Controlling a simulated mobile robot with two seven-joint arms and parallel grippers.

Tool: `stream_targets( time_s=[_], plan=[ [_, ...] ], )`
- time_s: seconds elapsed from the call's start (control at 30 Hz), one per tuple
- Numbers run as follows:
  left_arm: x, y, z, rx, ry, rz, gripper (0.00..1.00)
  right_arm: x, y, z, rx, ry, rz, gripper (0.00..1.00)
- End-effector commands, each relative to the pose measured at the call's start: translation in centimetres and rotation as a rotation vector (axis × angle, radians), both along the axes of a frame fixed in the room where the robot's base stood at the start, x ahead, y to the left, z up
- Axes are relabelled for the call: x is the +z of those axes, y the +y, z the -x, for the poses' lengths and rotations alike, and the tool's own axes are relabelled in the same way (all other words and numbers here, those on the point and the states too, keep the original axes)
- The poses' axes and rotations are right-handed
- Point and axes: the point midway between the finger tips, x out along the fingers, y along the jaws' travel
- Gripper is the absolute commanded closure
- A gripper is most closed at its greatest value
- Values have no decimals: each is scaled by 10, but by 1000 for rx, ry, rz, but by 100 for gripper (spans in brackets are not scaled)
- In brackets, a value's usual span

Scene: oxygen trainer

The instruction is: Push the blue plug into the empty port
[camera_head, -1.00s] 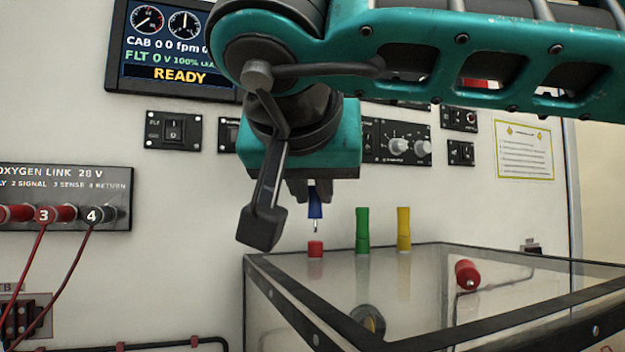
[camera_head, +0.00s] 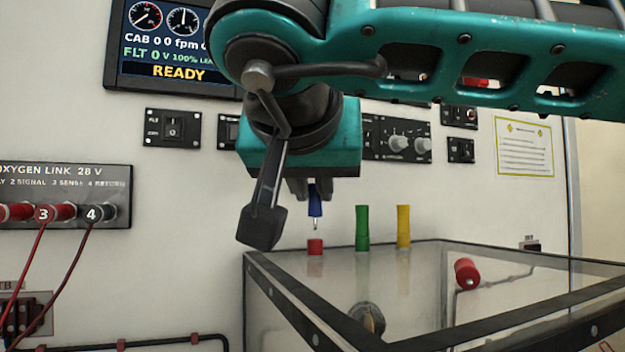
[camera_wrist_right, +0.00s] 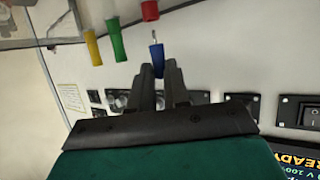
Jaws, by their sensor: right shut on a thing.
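The blue plug (camera_head: 315,200) hangs with its metal pin pointing down, held in my right gripper (camera_head: 312,188), whose fingers are shut on its upper end. The plug also shows between the fingertips in the right wrist view (camera_wrist_right: 157,57). Below the pin, apart from it, is a short red piece (camera_head: 315,246) at the back edge of the clear-topped box (camera_head: 420,262). The empty port cannot be made out for certain. On the panel at left, the ports marked 3 (camera_head: 62,213) and 4 (camera_head: 103,214) have a red and a dark plug in them. My left gripper is not in view.
A green plug (camera_head: 362,228) and a yellow plug (camera_head: 403,226) stand upright to the right of the red piece. A red plug (camera_head: 467,272) lies tilted on the box. Red cables (camera_head: 70,270) hang below the panel. Switch panels (camera_head: 173,129) line the wall.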

Motion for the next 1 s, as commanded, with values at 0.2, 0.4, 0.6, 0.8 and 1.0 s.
stream_targets(
  time_s=[0.2, 0.4, 0.6, 0.8, 1.0],
  plan=[
    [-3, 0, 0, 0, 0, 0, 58, -5, 0, 0, 0, 0, 0, 100],
    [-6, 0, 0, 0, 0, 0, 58, -9, 0, 0, 0, 0, 1, 100],
    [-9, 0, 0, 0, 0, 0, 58, -13, 0, 0, 0, 0, 1, 100],
    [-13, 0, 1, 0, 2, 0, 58, -17, 0, 0, 0, 0, 1, 100],
    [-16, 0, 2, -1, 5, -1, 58, -21, 0, 0, -1, 1, 1, 100]
  ],
)
